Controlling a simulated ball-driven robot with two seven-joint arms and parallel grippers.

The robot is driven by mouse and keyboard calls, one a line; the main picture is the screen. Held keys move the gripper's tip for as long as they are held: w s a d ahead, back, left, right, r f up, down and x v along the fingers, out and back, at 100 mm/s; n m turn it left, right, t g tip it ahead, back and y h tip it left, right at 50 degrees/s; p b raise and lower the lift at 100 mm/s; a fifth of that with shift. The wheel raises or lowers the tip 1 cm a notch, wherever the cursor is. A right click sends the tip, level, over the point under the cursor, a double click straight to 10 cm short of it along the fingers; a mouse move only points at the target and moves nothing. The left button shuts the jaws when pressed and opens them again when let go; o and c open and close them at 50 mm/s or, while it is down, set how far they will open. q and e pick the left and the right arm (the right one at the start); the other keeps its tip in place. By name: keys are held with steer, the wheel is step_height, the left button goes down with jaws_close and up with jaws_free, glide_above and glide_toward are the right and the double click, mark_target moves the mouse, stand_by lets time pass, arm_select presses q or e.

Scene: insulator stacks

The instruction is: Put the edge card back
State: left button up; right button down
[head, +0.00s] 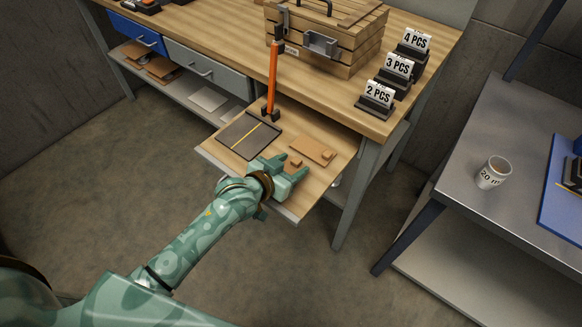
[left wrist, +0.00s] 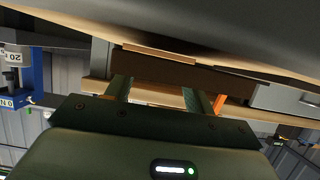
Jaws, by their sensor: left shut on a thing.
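My left gripper (head: 295,166) is low over the front right part of the pull-out board (head: 225,163). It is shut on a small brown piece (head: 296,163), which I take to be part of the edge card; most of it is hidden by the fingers. In the left wrist view, a brown slab (left wrist: 165,72) lies across beyond the two fingers (left wrist: 155,95). A flat tan card (head: 309,149) with a small block on it lies on the board just past the gripper. My right gripper is not in view.
A dark mat (head: 238,134) with a yellow stripe and an upright orange post (head: 272,80) are left of the gripper. A wooden crate (head: 340,45) and several number signs stand on the bench above. A metal table with a cup (head: 493,172) is at right.

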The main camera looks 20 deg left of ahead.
arm_select(q)
steer(key=shift+f, duration=0.5)
steer(key=o, duration=1)
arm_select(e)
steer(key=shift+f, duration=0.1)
arm_select(q)
steer(key=shift+r, duration=0.1)
steer(key=shift+r, duration=0.35)
steer(key=p+v, duration=0.4)
steer(key=v, duration=0.8)
steer(key=shift+r+p, duration=0.1)
steer(key=shift+p, duration=0.3)
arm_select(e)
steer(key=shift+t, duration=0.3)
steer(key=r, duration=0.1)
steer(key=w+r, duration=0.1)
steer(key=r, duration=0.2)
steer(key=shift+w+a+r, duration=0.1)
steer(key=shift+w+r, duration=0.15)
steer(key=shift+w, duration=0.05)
